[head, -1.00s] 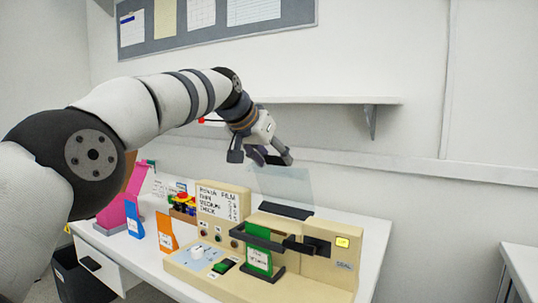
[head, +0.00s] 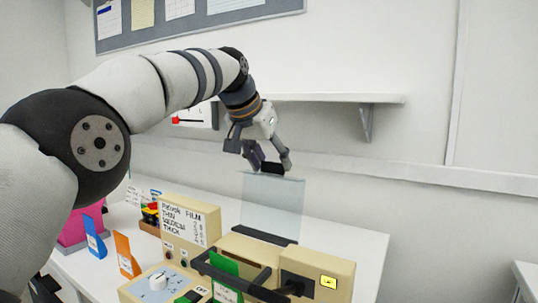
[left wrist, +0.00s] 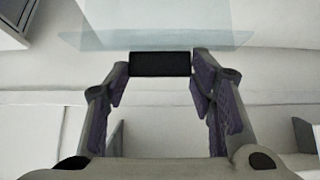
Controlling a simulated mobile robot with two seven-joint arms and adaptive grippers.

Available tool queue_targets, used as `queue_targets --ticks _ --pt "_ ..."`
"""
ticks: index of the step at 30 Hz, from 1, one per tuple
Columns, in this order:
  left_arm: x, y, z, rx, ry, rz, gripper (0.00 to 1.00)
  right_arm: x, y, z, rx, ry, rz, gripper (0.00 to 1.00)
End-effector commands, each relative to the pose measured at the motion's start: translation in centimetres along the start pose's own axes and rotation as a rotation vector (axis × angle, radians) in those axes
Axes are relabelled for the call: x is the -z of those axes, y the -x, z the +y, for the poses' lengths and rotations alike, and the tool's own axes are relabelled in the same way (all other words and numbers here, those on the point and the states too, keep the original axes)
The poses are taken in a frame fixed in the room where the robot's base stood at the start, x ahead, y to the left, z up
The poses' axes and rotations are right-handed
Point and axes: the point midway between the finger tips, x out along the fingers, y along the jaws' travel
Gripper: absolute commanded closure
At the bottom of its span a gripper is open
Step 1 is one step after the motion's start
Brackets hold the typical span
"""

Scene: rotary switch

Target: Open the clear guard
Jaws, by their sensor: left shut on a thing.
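The clear guard (head: 271,208) is a see-through pane standing raised, roughly upright, above the back of the beige machine (head: 339,279). Its lower edge meets a dark strip on the machine. My left gripper (head: 270,167) is at its top edge, shut on the guard's black grip block. In the left wrist view the block (left wrist: 160,64) sits between the fingertips, and the pane (left wrist: 165,22) extends beyond it. My right gripper is in neither view.
Blue and orange cards stand at left. A wall shelf (head: 335,98) is behind the arm. The table's right part (head: 367,247) is clear.

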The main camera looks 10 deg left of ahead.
Motion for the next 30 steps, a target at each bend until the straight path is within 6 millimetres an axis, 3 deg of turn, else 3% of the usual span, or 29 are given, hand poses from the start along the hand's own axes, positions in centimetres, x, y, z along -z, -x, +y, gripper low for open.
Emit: queue_targets --ticks 14,15,17,30 --pt "-0.65 -0.76 0.21 -0.003 0.001 -0.022 1.00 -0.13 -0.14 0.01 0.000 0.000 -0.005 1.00" --pt "-0.65 -0.77 0.21 -0.003 0.000 -0.022 0.41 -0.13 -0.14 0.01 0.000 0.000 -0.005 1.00" --pt "-0.66 -0.77 0.20 -0.003 0.001 -0.023 0.30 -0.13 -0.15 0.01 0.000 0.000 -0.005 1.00" --pt "-0.45 -0.09 0.07 0.000 0.001 -0.018 0.30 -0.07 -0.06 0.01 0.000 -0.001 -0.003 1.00"
